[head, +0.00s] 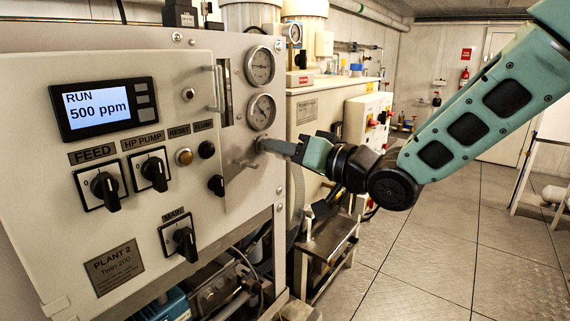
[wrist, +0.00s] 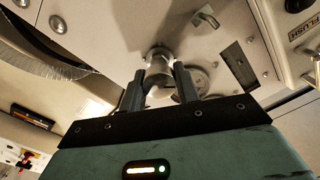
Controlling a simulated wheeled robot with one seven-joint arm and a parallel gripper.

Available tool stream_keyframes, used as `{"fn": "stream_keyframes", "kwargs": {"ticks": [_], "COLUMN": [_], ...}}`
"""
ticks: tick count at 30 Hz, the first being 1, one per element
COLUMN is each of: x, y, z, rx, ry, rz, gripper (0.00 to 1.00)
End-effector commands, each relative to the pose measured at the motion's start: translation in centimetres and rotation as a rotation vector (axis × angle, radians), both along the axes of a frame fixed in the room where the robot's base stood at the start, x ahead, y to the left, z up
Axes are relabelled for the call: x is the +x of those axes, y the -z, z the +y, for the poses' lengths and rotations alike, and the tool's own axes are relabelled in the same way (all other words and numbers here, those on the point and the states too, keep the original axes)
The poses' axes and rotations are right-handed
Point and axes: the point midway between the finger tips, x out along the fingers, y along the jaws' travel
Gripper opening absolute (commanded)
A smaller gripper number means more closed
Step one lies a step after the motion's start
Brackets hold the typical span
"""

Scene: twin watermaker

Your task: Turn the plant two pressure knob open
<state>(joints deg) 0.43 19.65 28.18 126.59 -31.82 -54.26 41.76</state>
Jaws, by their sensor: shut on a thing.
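The Plant 2 panel (head: 115,265) fills the left of the head view. My gripper (head: 264,146) reaches in from the right, its fingertips at the panel's right part, below two round gauges. In the wrist view, a round metallic knob (wrist: 158,60) stands out from the panel between the two fingers of my gripper (wrist: 160,78), which is shut on it. In the head view the fingers mostly hide this knob, and its turn angle cannot be read. The display (head: 98,108) reads RUN, 500 ppm.
The upper gauge (head: 260,66) and lower gauge (head: 262,111) sit above my fingertips. A small bar handle (head: 245,163) sticks out just left of them. Black FEED (head: 105,190), HP PUMP (head: 154,172) and MAIN (head: 184,242) switches are further left. Open floor (head: 440,240) lies at right.

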Motion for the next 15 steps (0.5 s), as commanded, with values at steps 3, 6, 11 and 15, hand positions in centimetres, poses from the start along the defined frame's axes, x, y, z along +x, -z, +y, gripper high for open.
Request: {"fn": "stream_keyframes", "kwargs": {"ticks": [3,6,11,15], "x": [-0.05,-0.10,-0.08,-0.13], "y": [0.60,0.60,0.61,0.63], "z": [-0.01,0.04,0.02,0.06], "rx": [-0.070,-0.127,-0.221,-0.303], "ry": [0.000,0.000,0.000,-0.001], "rz": [-0.087,-0.162,-0.282,-0.386], "gripper": [0.08,0.08,0.08,0.08]}}
